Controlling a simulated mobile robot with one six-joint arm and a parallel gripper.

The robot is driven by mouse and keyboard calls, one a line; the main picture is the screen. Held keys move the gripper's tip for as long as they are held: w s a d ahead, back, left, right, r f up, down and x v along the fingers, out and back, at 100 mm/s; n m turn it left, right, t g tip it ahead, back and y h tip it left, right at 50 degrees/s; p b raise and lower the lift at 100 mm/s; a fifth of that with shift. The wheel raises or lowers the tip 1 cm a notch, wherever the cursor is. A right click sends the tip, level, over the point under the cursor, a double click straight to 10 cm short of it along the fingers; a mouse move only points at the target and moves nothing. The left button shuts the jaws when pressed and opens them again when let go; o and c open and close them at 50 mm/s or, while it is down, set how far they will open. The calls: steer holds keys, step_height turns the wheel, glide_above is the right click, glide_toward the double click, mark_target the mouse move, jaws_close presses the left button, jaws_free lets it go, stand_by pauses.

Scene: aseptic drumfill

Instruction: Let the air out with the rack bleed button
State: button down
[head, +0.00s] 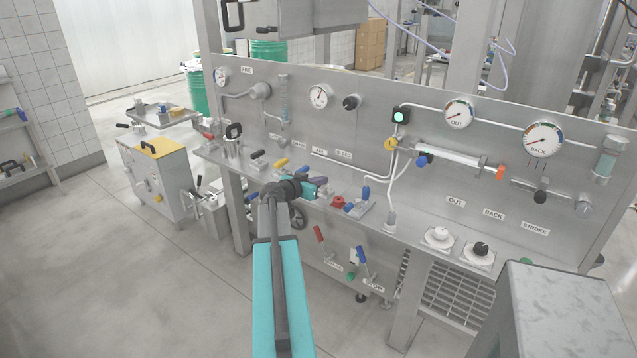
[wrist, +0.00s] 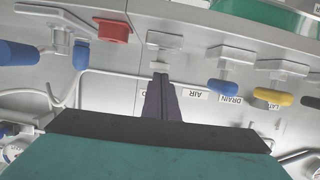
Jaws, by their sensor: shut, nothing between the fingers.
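A BLEED label (head: 343,154) shows on the panel in the head view, beside the AIR label (head: 318,150). On the ledge in front of it sits a short red knob (head: 338,202), which could be the bleed button; its own marking cannot be read. My gripper (wrist: 161,82) is shut and empty. In the head view it hangs over the ledge, left of the red knob and apart from it. The fingers hide part of the ledge fitting and a label.
Blue (wrist: 222,87) and yellow (wrist: 272,97) handles stand right of my fingers in the wrist view. Another blue handle (wrist: 81,55) is close beside the red knob. Gauges and pipes cover the upright panel (head: 300,125). Open floor (head: 120,270) lies at the left.

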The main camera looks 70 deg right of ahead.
steer(key=shift+f+b, duration=0.2)
steer(key=shift+b, duration=0.1)
steer(key=f+b, duration=0.1)
steer(key=b, duration=0.2)
steer(key=shift+f+b, duration=0.3)
steer(key=shift+s+a+f, duration=0.1)
steer(key=shift+a+f, duration=0.05)
stand_by(1.6)
